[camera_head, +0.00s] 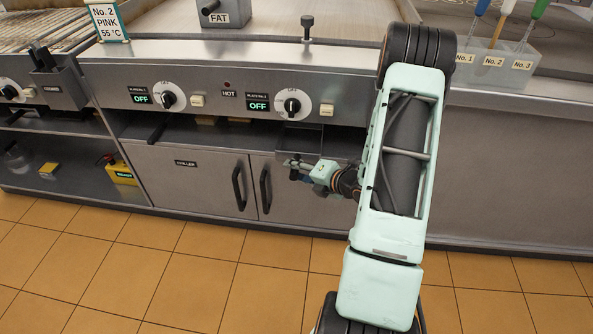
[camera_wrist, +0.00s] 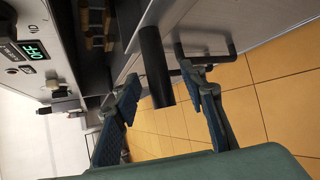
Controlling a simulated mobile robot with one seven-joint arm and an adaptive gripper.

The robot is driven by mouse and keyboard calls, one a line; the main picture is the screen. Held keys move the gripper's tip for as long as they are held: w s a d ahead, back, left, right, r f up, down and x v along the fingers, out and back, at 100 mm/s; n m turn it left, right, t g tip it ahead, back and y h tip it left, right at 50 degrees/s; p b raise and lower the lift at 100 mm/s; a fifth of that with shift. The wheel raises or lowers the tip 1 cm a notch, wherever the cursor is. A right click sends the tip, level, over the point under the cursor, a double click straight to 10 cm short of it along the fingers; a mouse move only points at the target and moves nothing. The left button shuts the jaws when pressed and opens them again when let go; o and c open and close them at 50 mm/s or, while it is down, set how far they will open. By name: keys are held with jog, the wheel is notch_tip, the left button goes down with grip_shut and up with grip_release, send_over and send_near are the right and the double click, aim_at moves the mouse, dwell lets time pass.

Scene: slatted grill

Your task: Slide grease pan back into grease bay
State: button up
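A grey metal box front (camera_head: 318,143), which seems to be the grease pan, shows under the right part of the control panel. My arm and gripper partly hide it. My gripper (camera_head: 296,166) is just below and in front of it, in front of the cabinet doors. In the wrist view my gripper (camera_wrist: 160,78) is open. A dark cylindrical handle (camera_wrist: 156,68) lies between its spread fingers, with visible gaps on both sides. I cannot tell how the handle joins the pan. The bay (camera_head: 228,130) is the dark slot under the panel; its inside is mostly hidden.
The control panel (camera_head: 220,93) with knobs runs above the slot. Cabinet doors (camera_head: 195,180) with upright handles (camera_head: 239,188) stand below; a door handle (camera_wrist: 210,54) also shows in the wrist view. Another dark bar (camera_head: 157,133) sticks out at left. The tiled floor (camera_head: 190,270) is clear.

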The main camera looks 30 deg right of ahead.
jog(key=v, duration=1.1)
jog(key=shift+s+r, duration=0.15)
jog(key=shift+s, duration=0.05)
jog(key=shift+d, duration=0.1)
